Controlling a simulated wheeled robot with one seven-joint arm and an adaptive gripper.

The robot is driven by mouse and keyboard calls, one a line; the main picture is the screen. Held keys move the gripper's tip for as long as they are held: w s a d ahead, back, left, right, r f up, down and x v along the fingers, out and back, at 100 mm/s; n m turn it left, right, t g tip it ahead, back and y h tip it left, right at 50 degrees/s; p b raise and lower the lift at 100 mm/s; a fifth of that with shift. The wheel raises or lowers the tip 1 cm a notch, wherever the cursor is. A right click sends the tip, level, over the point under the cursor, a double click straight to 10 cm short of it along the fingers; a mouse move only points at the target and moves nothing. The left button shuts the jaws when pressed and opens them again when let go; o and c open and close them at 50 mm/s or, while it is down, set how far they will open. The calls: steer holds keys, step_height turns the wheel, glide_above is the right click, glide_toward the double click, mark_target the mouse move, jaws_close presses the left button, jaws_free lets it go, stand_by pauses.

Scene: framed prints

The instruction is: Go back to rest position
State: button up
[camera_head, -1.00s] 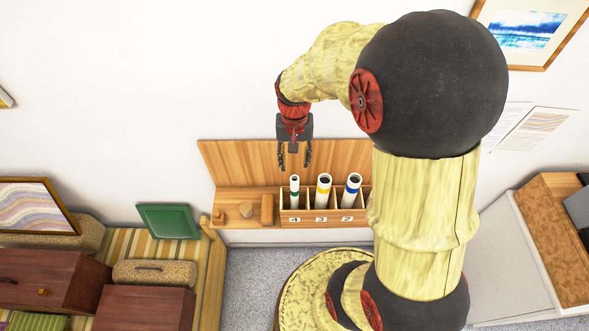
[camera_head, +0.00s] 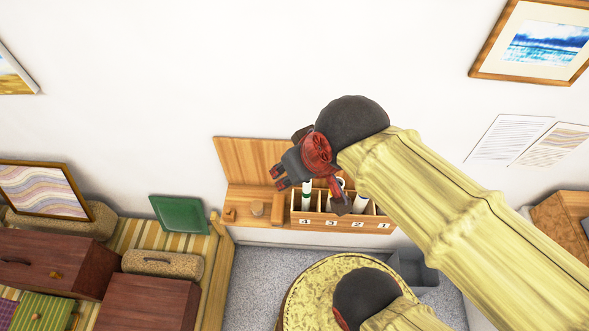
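My gripper (camera_head: 280,178) is in front of the wall shelf, seen at a steep angle below the dark ball-shaped joint of my arm. Its fingers are small and foreshortened, so I cannot tell whether they are open or shut. I see nothing held in it. A reddish-dark part of my arm hangs in front of the tube rack (camera_head: 328,225) and hides some of it. A white tube with a green band (camera_head: 307,187) stands upright in the rack; other white tubes are partly hidden behind my arm.
The wooden shelf (camera_head: 238,170) also holds small wooden blocks. At left, a green framed panel (camera_head: 180,216), dark red cases (camera_head: 150,302) and a framed wavy print (camera_head: 42,190) crowd a striped bench. A grey bin (camera_head: 414,266) stands on the floor.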

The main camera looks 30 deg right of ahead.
stand_by(0.3)
step_height(320, 180, down, 22)
steer(key=b, duration=2.2)
steer(key=shift+r, duration=0.1)
